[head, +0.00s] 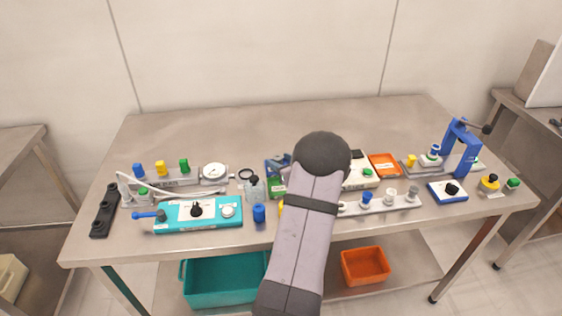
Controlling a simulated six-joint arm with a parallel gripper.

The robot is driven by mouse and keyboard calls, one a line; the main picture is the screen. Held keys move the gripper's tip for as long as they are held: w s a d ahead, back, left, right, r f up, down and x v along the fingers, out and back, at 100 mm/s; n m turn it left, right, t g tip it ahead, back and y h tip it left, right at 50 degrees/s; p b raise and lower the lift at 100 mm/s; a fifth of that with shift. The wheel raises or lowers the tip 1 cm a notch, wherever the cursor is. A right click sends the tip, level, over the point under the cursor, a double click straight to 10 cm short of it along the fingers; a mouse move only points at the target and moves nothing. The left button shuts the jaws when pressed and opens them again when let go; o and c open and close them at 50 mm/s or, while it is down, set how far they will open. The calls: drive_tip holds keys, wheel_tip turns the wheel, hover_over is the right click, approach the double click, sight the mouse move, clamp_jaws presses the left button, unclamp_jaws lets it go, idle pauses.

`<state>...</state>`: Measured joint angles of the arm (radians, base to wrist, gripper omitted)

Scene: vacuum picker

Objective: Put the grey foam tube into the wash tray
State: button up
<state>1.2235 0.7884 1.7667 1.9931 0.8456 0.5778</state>
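I cannot make out a grey foam tube for certain. Small grey-white cylindrical parts stand on a pale strip (405,203) at the right front of the table, too small to identify. Several open containers could be the wash tray: a teal bin (222,280) on the shelf below, an orange bin (365,266) beside it, and a shallow orange tray (385,165) on the table. I cannot tell which one it is. My arm reaches over the table's middle and hides what lies behind it. My gripper does not show.
A blue press (464,150) stands tall at the right. The table's back (230,128) is clear.

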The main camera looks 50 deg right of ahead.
drive_tip(key=shift+r, duration=0.15)
drive_tip(key=b+v, duration=0.1)
drive_tip(key=v, duration=1.1)
drive_tip(key=shift+a+b, duration=0.1)
drive_tip(key=shift+b, duration=0.3)
